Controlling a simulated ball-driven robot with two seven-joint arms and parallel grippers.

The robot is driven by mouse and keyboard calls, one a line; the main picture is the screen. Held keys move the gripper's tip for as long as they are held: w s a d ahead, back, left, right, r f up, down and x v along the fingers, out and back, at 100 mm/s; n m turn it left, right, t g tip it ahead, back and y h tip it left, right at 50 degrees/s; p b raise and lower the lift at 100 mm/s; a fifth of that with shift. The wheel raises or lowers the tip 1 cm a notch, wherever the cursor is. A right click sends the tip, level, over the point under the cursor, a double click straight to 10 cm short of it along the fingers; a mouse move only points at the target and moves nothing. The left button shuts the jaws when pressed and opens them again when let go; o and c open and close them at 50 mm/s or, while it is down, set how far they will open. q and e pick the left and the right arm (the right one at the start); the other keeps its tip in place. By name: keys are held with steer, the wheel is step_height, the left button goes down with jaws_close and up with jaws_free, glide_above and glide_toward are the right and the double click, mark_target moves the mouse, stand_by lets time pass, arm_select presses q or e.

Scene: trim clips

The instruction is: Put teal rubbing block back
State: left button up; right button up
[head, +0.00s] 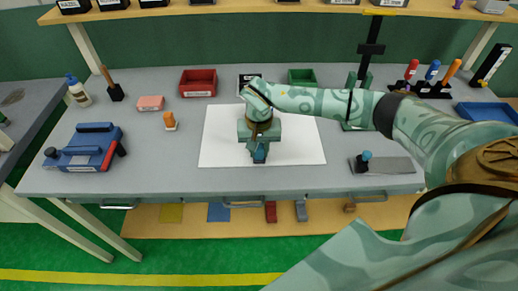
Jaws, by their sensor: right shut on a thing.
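My right gripper (259,143) reaches over the white sheet (222,148) in the middle of the bench. It is shut on a small teal block, the teal rubbing block (260,155), which shows just below the fingers. The hand hides the block's upper part, and I cannot tell whether the block touches the sheet. My left gripper is not in view.
A grey plate (395,165) with a dark blue-knobbed piece (363,160) lies at the right. An orange-knobbed piece (170,121), pink block (151,103), red bin (198,83) and blue tool (85,151) stand left. Bare bench lies left of the sheet.

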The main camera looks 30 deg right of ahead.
steer(key=shift+f, duration=0.1)
steer(key=o, duration=1)
step_height(320, 180, up, 12)
steer(key=p, duration=0.2)
